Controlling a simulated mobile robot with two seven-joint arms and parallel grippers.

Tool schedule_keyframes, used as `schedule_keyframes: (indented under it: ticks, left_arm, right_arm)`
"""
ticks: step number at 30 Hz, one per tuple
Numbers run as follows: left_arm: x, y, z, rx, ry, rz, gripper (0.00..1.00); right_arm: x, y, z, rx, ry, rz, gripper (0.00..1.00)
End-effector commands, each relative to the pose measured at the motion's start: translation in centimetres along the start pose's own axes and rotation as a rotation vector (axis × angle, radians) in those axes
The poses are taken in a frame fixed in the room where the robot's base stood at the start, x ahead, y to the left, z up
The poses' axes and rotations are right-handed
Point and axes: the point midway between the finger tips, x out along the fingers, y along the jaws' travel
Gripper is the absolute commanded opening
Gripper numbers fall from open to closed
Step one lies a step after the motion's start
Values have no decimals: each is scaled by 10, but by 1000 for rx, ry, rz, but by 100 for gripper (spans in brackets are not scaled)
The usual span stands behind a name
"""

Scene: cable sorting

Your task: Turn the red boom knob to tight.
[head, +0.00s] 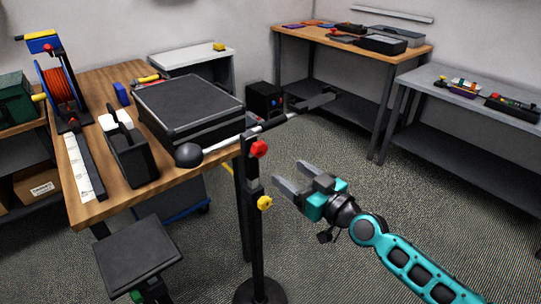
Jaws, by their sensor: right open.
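The red boom knob (259,149) sits near the top of a black upright stand (254,215), where a thin boom (225,142) crosses it. The boom runs from a black ball-shaped end at the left up to the right. A yellow knob (265,202) sits lower on the stand. My right gripper (278,177) is open and empty, with its grey fingers pointing left. In the picture it lies just right of the stand, below the red knob and above the yellow one, apart from both. My left gripper is not in view.
A wooden table (90,210) at the left holds a black case (190,108), a smaller black box (130,150) and a red cable reel (58,88). Another wooden bench (300,33) and a grey bench (420,80) stand behind. The floor at centre right is clear.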

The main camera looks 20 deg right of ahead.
Motion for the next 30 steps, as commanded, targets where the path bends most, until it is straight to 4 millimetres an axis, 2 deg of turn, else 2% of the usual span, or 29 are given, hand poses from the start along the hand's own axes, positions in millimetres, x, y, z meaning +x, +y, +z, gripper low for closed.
schedule_keyframes:
  ticks: [8, 21, 25, 30]
  left_arm:
    - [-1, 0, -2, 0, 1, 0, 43]
    - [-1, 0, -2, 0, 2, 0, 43]
    - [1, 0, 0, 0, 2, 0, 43]
    - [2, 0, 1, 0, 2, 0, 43]
  right_arm:
    - [17, 4, -7, 1, 13, 4, 68]
    - [96, 4, -7, 1, 13, 3, 68]
    - [114, 3, -6, 1, 11, 2, 68]
    - [127, 3, -6, 0, 10, 2, 68]
